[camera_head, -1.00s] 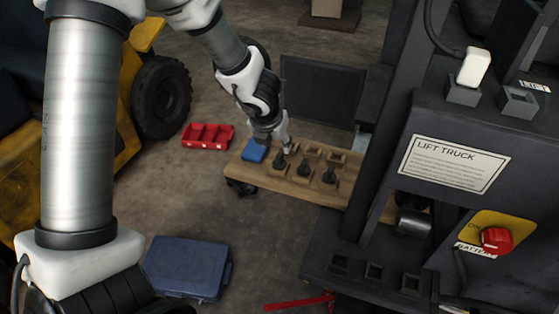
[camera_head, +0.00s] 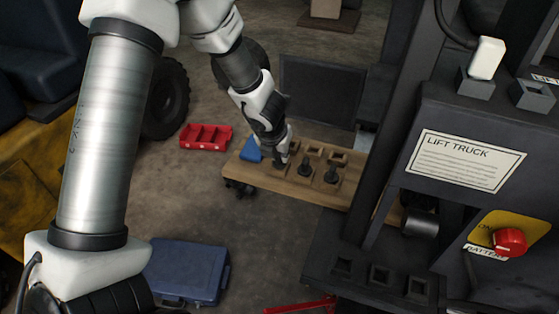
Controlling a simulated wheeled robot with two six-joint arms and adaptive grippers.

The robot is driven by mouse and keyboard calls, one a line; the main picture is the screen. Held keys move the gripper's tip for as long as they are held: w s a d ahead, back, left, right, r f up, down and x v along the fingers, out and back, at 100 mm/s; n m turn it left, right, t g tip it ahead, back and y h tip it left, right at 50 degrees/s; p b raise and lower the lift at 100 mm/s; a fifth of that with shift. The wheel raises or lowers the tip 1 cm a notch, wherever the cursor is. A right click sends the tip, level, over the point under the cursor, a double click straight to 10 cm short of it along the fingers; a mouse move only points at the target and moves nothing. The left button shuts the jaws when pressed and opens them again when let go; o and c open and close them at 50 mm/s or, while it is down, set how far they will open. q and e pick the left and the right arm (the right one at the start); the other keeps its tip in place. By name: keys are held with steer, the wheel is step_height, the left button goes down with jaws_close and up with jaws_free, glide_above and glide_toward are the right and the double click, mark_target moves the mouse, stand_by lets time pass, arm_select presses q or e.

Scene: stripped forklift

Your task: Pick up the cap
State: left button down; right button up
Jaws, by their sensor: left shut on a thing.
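My left gripper (camera_head: 281,157) reaches down to the wooden board at the left end of a row of small black caps. It is shut on the leftmost black cap (camera_head: 279,166), which shows only partly under the fingers. I cannot tell whether this cap is clear of its seat. Two similar black caps stand upright on the board, one in the middle (camera_head: 304,168) and one at the right (camera_head: 331,175). My right gripper is not in view.
The wooden board (camera_head: 320,195) also has empty square sockets at its back and a blue block (camera_head: 250,151) at its left. A red tray (camera_head: 206,137) and a blue case (camera_head: 187,271) lie on the floor. The dark forklift body (camera_head: 455,110) fills the right.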

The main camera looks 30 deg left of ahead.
arm_select(q)
steer(key=shift+r+p, duration=0.55)
steer(key=shift+r, duration=0.15)
step_height(320, 180, up, 2)
steer(key=shift+r+p, duration=0.25)
steer(key=shift+p, duration=0.55)
steer(key=s+d+b, duration=0.2)
steer(key=shift+f+b, duration=0.35)
steer(key=shift+f, duration=0.05)
steer(key=s+d+r+b, duration=0.2)
steer(key=s+d, duration=0.6)
steer(key=d, duration=0.2)
steer(key=shift+s, duration=0.25)
steer(key=shift+d+f, duration=0.1)
